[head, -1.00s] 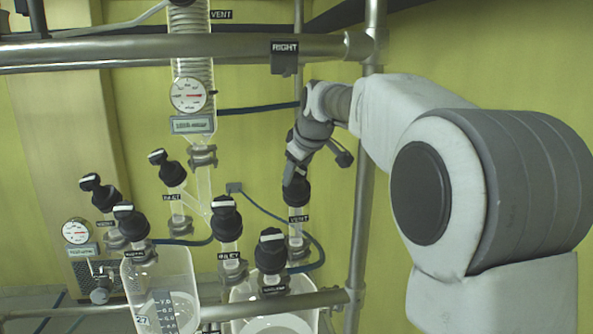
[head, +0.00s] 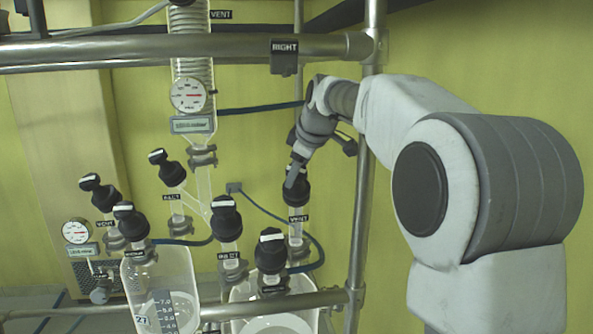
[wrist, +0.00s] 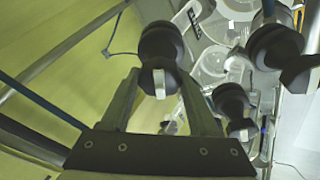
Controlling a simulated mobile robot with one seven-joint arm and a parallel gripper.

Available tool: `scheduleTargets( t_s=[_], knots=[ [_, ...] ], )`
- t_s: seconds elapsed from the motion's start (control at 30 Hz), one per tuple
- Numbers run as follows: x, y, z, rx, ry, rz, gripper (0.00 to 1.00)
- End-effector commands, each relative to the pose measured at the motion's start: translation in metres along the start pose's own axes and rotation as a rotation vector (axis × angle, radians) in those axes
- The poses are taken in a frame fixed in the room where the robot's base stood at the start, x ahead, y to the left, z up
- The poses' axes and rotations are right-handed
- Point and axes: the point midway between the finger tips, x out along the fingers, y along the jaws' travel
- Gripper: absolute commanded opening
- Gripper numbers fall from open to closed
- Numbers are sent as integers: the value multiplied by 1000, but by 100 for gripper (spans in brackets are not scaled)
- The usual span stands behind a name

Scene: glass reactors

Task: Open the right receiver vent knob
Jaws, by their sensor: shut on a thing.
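The right receiver vent knob (head: 296,190) is a black knob on a clear glass stem, above a VENT label, at the right of the glassware in the head view. My gripper (head: 293,172) reaches down onto its top from above. In the wrist view the vent knob (wrist: 163,45) shows as a black ribbed body with a pale pointer bar. The fingers of my gripper (wrist: 160,84) stand on either side of the bar, shut on the knob. The knob's exact turn is hard to read, since my fingers partly hide its top in the head view.
Several similar black knobs stand close by, including one at the front (head: 271,252) and one to the left (head: 227,218). A metal upright (head: 361,225) stands just right of the vent. A rail with a RIGHT sign (head: 284,57) crosses above. A blue hose runs near the stem.

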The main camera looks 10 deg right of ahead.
Motion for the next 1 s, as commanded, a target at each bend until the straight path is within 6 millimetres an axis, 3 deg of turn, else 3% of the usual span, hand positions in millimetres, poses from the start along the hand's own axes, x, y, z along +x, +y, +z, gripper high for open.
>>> scheduleTargets(
  t_s=[0.07,0.1,0.23,0.67,1.0],
  knots=[
    [0,0,0,0,-1,1,6],
    [0,0,0,0,-1,1,69],
    [0,0,0,1,-1,1,92],
    [0,0,0,36,0,11,92],
    [0,-1,-1,286,0,79,92]
  ],
)
